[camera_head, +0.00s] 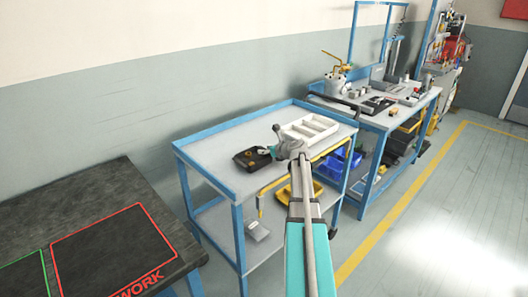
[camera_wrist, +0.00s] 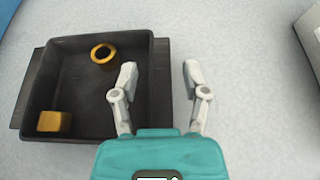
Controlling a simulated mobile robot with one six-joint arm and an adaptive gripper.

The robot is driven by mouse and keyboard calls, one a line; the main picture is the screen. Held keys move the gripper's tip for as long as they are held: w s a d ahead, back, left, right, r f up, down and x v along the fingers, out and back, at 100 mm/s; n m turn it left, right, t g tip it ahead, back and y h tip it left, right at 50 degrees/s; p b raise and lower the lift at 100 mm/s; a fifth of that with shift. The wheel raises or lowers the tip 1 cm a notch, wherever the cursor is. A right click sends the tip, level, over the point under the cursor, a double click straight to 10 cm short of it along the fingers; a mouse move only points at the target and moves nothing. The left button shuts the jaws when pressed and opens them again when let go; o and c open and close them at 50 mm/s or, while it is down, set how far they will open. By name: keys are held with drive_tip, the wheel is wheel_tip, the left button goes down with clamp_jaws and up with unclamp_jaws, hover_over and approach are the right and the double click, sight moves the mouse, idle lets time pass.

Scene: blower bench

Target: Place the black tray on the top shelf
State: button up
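The black tray (camera_head: 247,163) lies on the grey top of the blue-framed bench (camera_head: 213,155). In the wrist view the tray (camera_wrist: 80,95) fills the left half and holds a brass-coloured ring (camera_wrist: 103,53) and a yellow block (camera_wrist: 54,122). My gripper (camera_wrist: 160,75) is open and empty. Its left finger shows over the tray's inside near the right wall, its right finger over the bare top outside the tray. The wall and side lip lie between the fingers in the picture. Height above the tray is hard to judge. In the head view my arm hides the fingers.
A white divided tray (camera_head: 310,128) stands right of the black tray; its edge shows at the wrist view's right. A dark work table (camera_head: 110,190) is at left. The bench top left of the black tray is clear.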

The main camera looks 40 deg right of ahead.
drive_tip(key=shift+s, duration=0.15)
drive_tip(key=p+v, duration=0.4)
drive_tip(key=v, duration=0.7)
drive_tip(key=shift+s+r, duration=0.1)
drive_tip(key=shift+r, duration=0.1)
drive_tip(key=shift+s+p, duration=0.2)
drive_tip(key=shift+p, duration=0.1)
idle(0.4)
